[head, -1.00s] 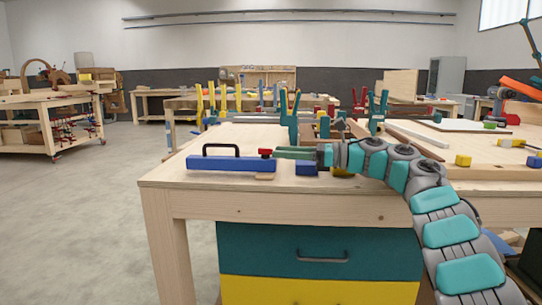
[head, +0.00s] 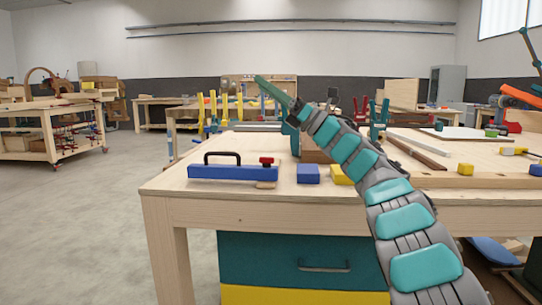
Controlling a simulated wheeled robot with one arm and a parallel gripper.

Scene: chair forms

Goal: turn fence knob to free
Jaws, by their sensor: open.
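The blue fence (head: 232,173) lies along the front left of the wooden workbench (head: 260,210), with a black handle (head: 222,155) on its top. A small red knob (head: 267,161) with a dark base sits on the fence's right end. A thin wooden piece (head: 265,185) lies just in front of that end. My gripper (head: 273,92) is raised above the bench, up and away from the knob, pointing to the upper left. Nothing shows between its green fingers; the gap between them is hard to see at this angle.
A blue block (head: 307,173) and a yellow block (head: 341,174) stand right of the fence. Green clamps and wooden boards stand behind my arm. The left front bench corner is clear. A teal drawer (head: 300,258) is below the bench top.

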